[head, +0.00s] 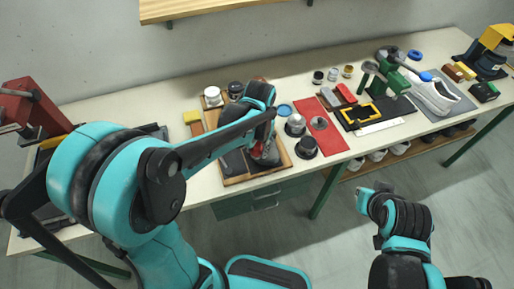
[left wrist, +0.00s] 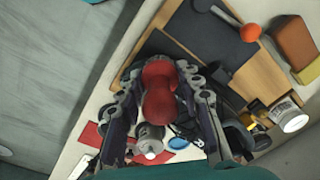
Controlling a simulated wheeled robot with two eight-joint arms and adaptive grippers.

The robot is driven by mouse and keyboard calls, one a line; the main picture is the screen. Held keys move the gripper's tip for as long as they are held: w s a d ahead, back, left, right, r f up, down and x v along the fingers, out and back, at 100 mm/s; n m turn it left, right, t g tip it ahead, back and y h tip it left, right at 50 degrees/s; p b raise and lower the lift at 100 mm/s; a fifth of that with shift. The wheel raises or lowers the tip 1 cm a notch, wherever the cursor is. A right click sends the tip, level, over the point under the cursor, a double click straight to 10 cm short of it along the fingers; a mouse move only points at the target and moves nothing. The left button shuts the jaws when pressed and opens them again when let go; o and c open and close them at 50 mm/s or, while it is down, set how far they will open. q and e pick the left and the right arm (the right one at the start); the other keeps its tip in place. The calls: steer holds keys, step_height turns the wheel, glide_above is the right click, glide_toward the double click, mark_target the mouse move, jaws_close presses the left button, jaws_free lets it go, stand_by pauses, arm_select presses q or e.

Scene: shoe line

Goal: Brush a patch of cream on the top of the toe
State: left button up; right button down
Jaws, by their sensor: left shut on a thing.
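My left gripper (left wrist: 162,82) is shut on a red, waisted handle (left wrist: 160,95) above a wooden tray (left wrist: 270,75) with a dark mat (left wrist: 180,45). The handle's working end is hidden, so I cannot tell whether it is the brush. In the head view my left gripper (head: 264,143) is mostly behind my forearm, over the same tray. A white shoe (head: 437,95) lies on a grey mat at the far right of the bench, well away from my left gripper. No cream patch can be made out on it. My right gripper (head: 370,200) is in front of the bench; its fingers are unclear.
A green fixture (head: 392,78) stands left of the shoe. A wall shelf (head: 200,8) hangs above.

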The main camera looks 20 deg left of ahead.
arm_select(q)
steer(key=shift+w+a+f+b, duration=0.2)
steer(key=shift+f+b, duration=0.15)
steer(key=shift+f, duration=0.2)
steer(key=shift+d, duration=0.1)
steer(key=shift+w+d+r, duration=0.1)
steer(key=shift+w+d, duration=0.35)
steer(key=shift+d, duration=0.25)
steer(key=shift+w+d+r, duration=0.1)
steer(key=shift+w+d, duration=0.6)
steer(key=shift+d, duration=0.3)
steer(key=shift+w+d, duration=0.65)
steer(key=shift+d, duration=0.3)
steer(key=shift+s+a, duration=0.45)
steer(key=shift+a, duration=0.25)
steer(key=shift+s+a, duration=0.75)
steer(key=shift+a, duration=0.25)
steer(key=shift+s+a, duration=0.7)
steer(key=shift+a, duration=0.3)
steer(key=shift+w, duration=0.25)
